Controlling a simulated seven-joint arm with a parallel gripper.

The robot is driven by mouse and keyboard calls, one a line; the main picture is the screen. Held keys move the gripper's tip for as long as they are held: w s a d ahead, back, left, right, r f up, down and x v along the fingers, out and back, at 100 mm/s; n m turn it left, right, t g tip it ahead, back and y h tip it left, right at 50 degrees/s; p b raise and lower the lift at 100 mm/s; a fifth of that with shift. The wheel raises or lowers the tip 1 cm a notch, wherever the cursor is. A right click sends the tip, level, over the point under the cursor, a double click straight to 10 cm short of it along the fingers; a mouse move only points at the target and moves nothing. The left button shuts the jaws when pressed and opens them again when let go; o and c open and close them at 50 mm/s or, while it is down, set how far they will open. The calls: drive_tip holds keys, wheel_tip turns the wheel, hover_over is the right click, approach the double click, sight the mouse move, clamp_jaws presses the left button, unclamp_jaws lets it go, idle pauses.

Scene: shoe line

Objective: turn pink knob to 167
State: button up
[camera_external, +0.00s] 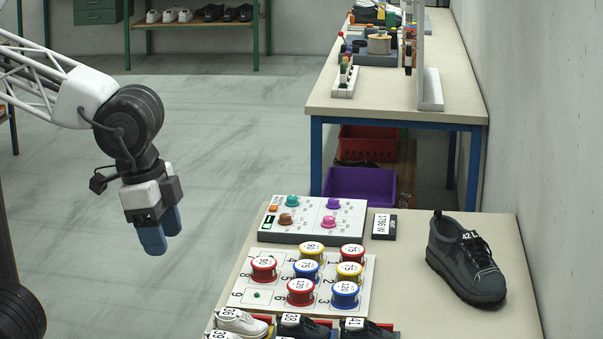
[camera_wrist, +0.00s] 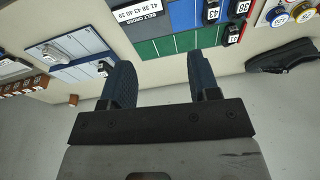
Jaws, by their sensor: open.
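The pink knob (camera_external: 329,221) sits on the white control panel (camera_external: 300,238) at the back of the near table, at the panel's lower right. A purple knob (camera_external: 333,203), a teal knob (camera_external: 291,201) and a brown knob (camera_external: 285,219) share the panel. The scale marks around the knobs are too small to read. My gripper (camera_external: 163,236) hangs in the air to the left of the table, well apart from the panel. Its blue fingers also show in the wrist view (camera_wrist: 162,82), spread apart with nothing between them. The panel is not seen in the wrist view.
A numbered board (camera_external: 244,286) with several red, blue and yellow spools lies in front of the panel. A label block (camera_external: 384,227) and a dark shoe (camera_external: 466,260) stand to the right. Shoes line the near edge. The air between gripper and panel is clear.

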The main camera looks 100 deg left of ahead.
drive_tip(key=w+a+m, duration=0.1)
drive_tip(key=w+a, duration=1.2)
drive_tip(key=w+a+f+m+g, duration=0.1)
drive_tip(key=w+a, duration=0.3)
drive_tip(key=a, duration=0.5)
drive_tip(key=w+a+f+m+g, duration=0.15)
drive_tip(key=w+a, duration=0.25)
drive_tip(key=a, duration=0.5)
drive_tip(key=m, duration=0.2)
approach(329, 218)
drive_tip(key=shift+d+f, duration=0.2)
drive_tip(key=shift+f, duration=0.05)
drive_tip(key=shift+s+a+f, duration=0.1)
drive_tip(key=shift+a+f, duration=0.1)
drive_tip(key=shift+a, duration=0.2)
drive_tip(key=shift+f, duration=0.15)
drive_tip(key=shift+f, duration=3.75)
